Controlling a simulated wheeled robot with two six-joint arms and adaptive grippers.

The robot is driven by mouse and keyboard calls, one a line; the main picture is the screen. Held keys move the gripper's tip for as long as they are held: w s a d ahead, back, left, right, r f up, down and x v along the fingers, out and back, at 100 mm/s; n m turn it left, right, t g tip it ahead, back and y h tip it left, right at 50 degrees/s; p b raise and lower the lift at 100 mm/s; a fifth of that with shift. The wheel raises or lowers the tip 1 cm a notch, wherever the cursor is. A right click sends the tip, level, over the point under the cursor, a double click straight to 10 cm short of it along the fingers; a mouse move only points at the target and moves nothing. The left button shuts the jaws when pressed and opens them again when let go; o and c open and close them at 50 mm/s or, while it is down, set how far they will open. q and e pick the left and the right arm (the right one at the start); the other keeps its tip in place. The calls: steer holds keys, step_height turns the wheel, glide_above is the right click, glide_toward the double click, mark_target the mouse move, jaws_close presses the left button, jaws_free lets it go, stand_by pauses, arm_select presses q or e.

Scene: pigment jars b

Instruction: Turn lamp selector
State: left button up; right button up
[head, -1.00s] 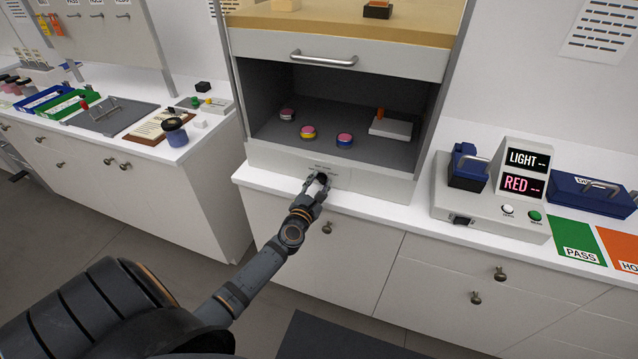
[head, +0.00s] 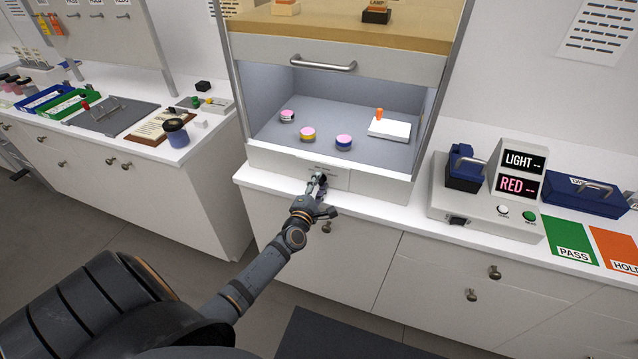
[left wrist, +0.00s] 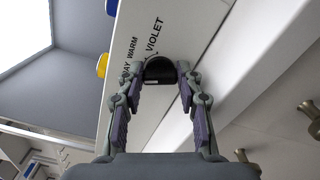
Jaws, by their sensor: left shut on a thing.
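The lamp selector is a small black knob (left wrist: 160,70) on the front panel (head: 270,163) of the booth. In the left wrist view the words DAY, WARM and VIOLET are printed beside it. My left gripper (head: 320,184) is at the panel, and its fingers are closed around the knob, one on each side. The wrist view shows the knob between the fingertips. In the head view the gripper largely hides the knob. The booth interior (head: 375,103) is brightly lit with cool white light. My right gripper is not in view.
Inside the booth stand several pink-topped jars, one with a blue band (head: 344,142), and a white block (head: 390,129) with an orange peg. To the right are a meter (head: 480,205) reading LIGHT and RED, and green PASS (head: 571,243) and orange HOLD (head: 615,247) mats.

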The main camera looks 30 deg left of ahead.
arm_select(q)
steer(key=shift+m, duration=0.3)
steer(key=o, duration=1.1)
steer(key=shift+o, duration=0.2)
steer(key=shift+f, duration=0.1)
